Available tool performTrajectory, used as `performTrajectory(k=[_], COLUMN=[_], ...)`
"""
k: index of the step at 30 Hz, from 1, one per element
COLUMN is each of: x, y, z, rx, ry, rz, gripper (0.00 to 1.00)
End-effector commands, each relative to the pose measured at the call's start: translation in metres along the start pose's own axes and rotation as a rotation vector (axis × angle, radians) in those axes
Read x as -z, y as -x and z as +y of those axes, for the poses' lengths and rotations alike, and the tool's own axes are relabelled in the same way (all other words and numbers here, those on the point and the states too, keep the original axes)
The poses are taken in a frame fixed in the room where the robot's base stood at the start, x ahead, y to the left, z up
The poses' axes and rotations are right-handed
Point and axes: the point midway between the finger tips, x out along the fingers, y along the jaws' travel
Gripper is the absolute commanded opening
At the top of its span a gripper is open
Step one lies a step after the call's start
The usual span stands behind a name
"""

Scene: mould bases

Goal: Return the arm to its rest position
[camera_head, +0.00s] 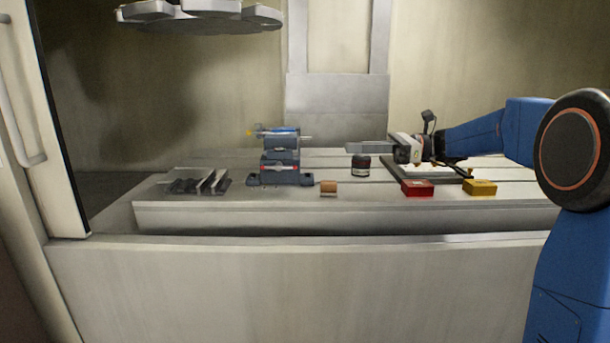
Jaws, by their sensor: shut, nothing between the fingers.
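My blue arm (490,133) reaches in from the right side of the head view, over the machine table. My gripper (352,148) is at its end, pointing left, with its grey fingers closed together and nothing between them. It is above a dark jar (361,167) with a pale label, which stands on the table; whether the fingers touch it cannot be told. The wrist with a small dark camera-like part is above a flat dark-edged plate (447,174), which it partly hides.
The grey slotted table (340,217) holds a red box (417,188), a yellow box (480,188), a small brown block (328,188), a dark stacked fixture (280,160) and dark bars (198,183). A grey disc assembly (200,16) hangs above left. An open door (40,120) stands left.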

Motion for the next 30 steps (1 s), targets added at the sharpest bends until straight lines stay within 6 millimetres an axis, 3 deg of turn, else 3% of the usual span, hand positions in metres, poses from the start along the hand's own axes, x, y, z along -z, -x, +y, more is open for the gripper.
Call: performTrajectory(k=[14,23,30], x=[0.026,0.072,0.121], y=[-0.016,-0.018,-0.001], z=[0.058,0.139,0.212], rx=[-0.012,-0.071,-0.177], ry=[0.139,0.367,0.607], rz=[0.194,0.468,0.724], gripper=[0.0,0.0,0.0])
